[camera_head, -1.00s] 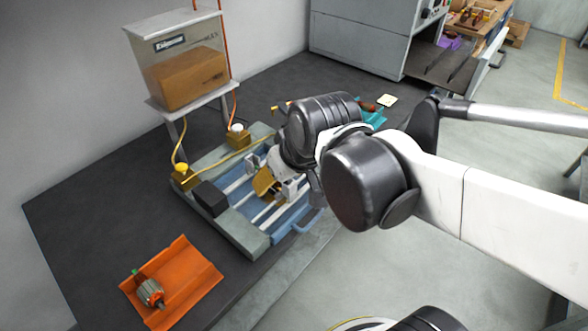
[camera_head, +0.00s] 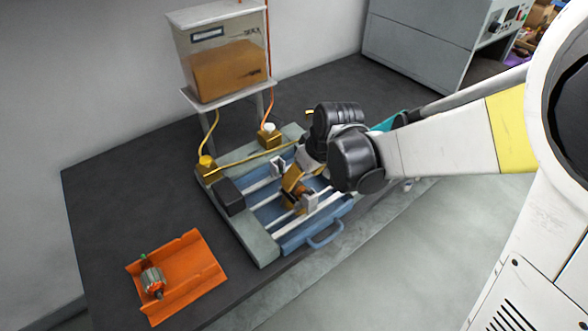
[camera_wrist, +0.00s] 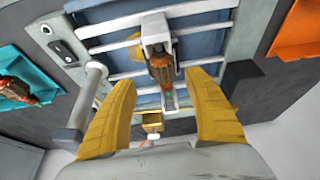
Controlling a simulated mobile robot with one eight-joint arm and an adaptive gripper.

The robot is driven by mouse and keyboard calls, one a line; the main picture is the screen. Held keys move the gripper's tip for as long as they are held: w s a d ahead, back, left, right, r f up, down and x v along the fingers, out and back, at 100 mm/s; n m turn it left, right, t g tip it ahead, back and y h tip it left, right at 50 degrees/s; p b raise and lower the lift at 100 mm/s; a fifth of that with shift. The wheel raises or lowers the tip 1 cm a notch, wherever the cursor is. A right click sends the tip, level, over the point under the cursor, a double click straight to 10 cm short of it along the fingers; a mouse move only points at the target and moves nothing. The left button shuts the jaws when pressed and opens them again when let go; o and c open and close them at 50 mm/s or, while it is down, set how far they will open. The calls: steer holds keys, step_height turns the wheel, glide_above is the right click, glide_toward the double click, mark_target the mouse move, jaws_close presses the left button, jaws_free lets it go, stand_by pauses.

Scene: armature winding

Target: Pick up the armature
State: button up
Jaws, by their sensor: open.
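A copper-brown armature (camera_wrist: 161,70) sits in a white holder (camera_wrist: 154,28) on the blue-bedded machine. It also shows small and partly hidden in the head view (camera_head: 301,193). My gripper (camera_wrist: 168,108) is open, with its yellow fingers apart on either side of the armature's near end. The armature lies beyond the fingertips or just between them; I cannot tell the depth. In the head view my gripper (camera_head: 292,182) hangs over the machine (camera_head: 251,239). Another armature (camera_head: 152,277) lies in the orange tray (camera_head: 195,288). Reddish armatures (camera_wrist: 18,88) lie in the teal tray (camera_wrist: 28,67).
A blue handle (camera_head: 326,237) juts from the machine's front edge. A clear box (camera_head: 222,55) stands on a stand behind it, with hoses running to yellow fittings (camera_head: 206,163).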

steer(key=x, duration=0.1)
steer(key=b+x, duration=0.1)
steer(key=x, duration=0.1)
steer(key=b+x, duration=0.1)
steer(key=x, duration=0.1)
steer(key=shift+s+a+f, duration=0.1)
steer(key=shift+s+a, duration=0.05)
steer(key=shift+a, duration=0.15)
jaws_close()
